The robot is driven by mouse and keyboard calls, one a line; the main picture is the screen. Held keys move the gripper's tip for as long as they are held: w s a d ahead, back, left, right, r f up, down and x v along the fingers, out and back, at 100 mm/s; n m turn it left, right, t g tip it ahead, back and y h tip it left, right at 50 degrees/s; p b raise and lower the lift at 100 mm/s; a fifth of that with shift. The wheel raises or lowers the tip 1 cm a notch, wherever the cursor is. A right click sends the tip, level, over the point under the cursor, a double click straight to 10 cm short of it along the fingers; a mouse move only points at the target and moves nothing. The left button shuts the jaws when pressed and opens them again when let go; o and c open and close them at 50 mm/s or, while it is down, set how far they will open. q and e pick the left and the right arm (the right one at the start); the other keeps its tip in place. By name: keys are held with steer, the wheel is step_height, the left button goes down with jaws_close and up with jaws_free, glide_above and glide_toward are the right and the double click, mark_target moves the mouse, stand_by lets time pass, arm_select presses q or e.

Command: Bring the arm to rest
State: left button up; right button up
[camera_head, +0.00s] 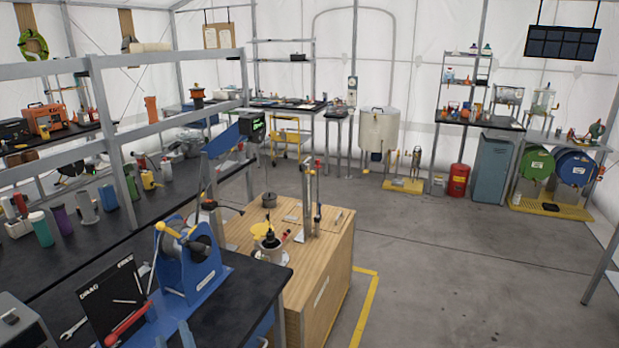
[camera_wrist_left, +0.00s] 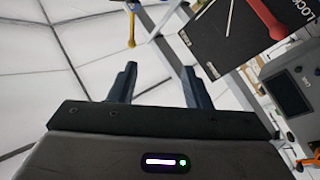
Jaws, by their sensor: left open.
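My left gripper (camera_head: 173,339) shows only as two blue fingertips at the bottom edge of the head view, in front of the black bench. In the left wrist view, its two fingers (camera_wrist_left: 158,84) stand apart with nothing between them. The gripper is open and empty. A black board with a red handle (camera_head: 107,298) lies close by, to the left of the fingertips; it also shows at the upper right of the left wrist view (camera_wrist_left: 235,35). My right gripper is in neither view.
A blue winch with a yellow handle (camera_head: 190,262) stands on the bench just beyond the fingertips. A wooden cabinet (camera_head: 325,285) with a pot and posts stands to its right. A long black bench (camera_head: 90,245) with bottles is at left. The grey floor (camera_head: 460,270) at right is clear.

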arm_select(q)
steer(key=s+d+f+m+g+h, duration=0.4)
steer(key=s+d+f+m+h, duration=0.35)
steer(key=m+h, duration=0.7)
steer(key=s+a+f+g+y, duration=0.2)
steer(key=s+g, duration=0.2)
steer(key=s, duration=0.3)
steer(key=s+a+f+n+g+y, duration=0.1)
steer(key=s+a+f+g, duration=0.15)
steer(key=s, duration=0.45)
steer(key=s+a+f+g+y, duration=0.1)
steer(key=s+a+g+y, duration=0.1)
steer(key=s+g, duration=0.35)
steer(key=s+a+f+b, duration=0.1)
steer(key=a+f+b, duration=0.1)
steer(key=f, duration=1.6)
steer(key=s+a+f+b, duration=0.1)
steer(key=f, duration=1.6)
steer(key=s+a+f+g+b, duration=0.1)
steer(key=s+f+b, duration=0.1)
steer(key=s+f, duration=1.5)
step_height(320, 180, down, 3)
steer(key=shift+s+a+n+h, duration=0.15)
steer(key=shift+s+n+h, duration=0.2)
steer(key=shift+n, duration=0.1)
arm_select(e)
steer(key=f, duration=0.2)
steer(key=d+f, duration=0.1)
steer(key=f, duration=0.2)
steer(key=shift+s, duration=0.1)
